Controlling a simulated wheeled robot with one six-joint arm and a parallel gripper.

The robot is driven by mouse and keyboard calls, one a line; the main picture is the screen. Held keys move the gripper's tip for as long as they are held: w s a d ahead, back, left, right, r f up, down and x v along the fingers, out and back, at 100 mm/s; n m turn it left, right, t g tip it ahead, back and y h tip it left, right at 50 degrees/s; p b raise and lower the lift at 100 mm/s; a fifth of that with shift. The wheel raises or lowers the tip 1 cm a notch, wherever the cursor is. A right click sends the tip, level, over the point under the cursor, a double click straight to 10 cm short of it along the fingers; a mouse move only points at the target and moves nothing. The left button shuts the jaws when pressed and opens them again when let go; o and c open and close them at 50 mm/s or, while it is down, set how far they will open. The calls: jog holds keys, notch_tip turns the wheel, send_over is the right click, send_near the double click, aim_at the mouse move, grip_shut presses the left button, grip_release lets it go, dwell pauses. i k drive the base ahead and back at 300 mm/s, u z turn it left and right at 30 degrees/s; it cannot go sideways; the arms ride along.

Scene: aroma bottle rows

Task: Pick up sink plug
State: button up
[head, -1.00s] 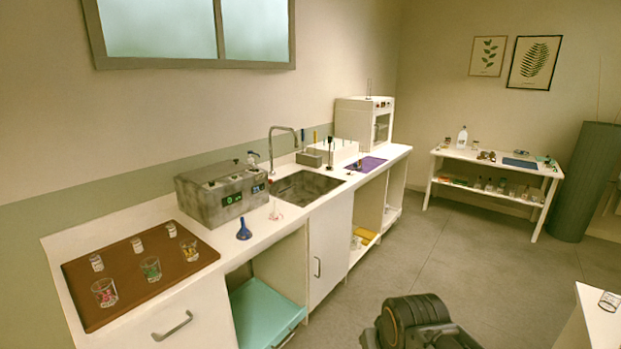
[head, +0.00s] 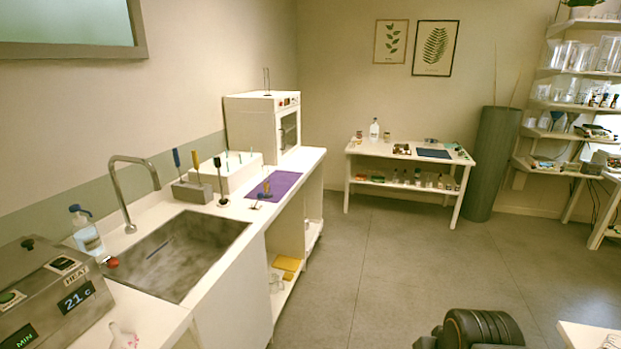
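A small dark-red round thing (head: 112,262) lies at the near left corner of the sink (head: 185,258), beside the grey heating bath; it may be the sink plug, but it is too small to be sure. A dark rounded part of my own arm shows at the bottom right, far from the sink. My gripper's fingers are not in view.
A grey heating bath (head: 48,295) and a wash bottle (head: 85,232) stand left of the sink. A tool block (head: 192,192), white rack (head: 228,172), purple mat (head: 275,186) and white oven (head: 262,122) stand beyond. Open floor (head: 385,270) lies right of the counter.

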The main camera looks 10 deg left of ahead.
aim_at(217, 161)
jog(key=z, duration=0.1)
jog(key=i, duration=2.05)
jog(key=u, duration=0.6)
jog(key=i, duration=0.95)
jog(key=u, duration=0.9)
